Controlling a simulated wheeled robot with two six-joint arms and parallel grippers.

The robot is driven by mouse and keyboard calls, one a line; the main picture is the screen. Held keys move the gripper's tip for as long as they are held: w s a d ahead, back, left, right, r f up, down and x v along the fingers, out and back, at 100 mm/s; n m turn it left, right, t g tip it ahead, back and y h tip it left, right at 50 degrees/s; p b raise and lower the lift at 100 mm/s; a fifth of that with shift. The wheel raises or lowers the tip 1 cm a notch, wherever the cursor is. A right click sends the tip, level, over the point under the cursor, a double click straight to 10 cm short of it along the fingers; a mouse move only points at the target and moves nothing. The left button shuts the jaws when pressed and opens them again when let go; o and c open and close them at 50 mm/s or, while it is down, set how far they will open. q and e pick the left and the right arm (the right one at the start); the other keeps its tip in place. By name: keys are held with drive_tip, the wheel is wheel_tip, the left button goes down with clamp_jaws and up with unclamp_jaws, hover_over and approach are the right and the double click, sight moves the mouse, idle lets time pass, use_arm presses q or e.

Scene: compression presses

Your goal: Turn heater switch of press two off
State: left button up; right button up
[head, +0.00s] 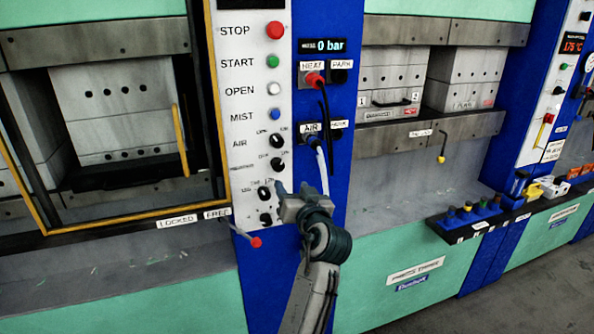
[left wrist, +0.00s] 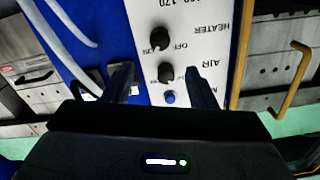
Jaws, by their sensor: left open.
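The heater switch is a black rotary knob (head: 277,164) on the white control panel (head: 246,190), below the AIR knob (head: 277,140). In the left wrist view, upside down, the heater knob (left wrist: 160,38) has the HEATER label beside it and ON and OFF marks. Its pointer direction is too small to tell. My left gripper (head: 303,197) is open and empty, low in front of the panel's right edge. In the left wrist view my left gripper (left wrist: 162,82) has its fingers apart, with the AIR knob (left wrist: 165,72) showing between them; the heater knob appears beyond them. My right gripper is out of view.
Red heat and blue air plugs with cables (head: 320,150) hang just right of the panel. A yellow-framed press door with a handle (head: 180,140) is to the left. A red-tipped lever (head: 256,242) sticks out below the panel. A tool rack (head: 470,222) stands right.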

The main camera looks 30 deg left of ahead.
sight(279, 168)
use_arm(q)
drive_tip(key=p+x, duration=0.4)
drive_tip(key=x, duration=0.6)
drive_tip(key=shift+w+a+f, duration=0.1)
drive_tip(key=shift+w, duration=0.05)
drive_tip(key=c, duration=1)
drive_tip(key=shift+f, duration=0.1)
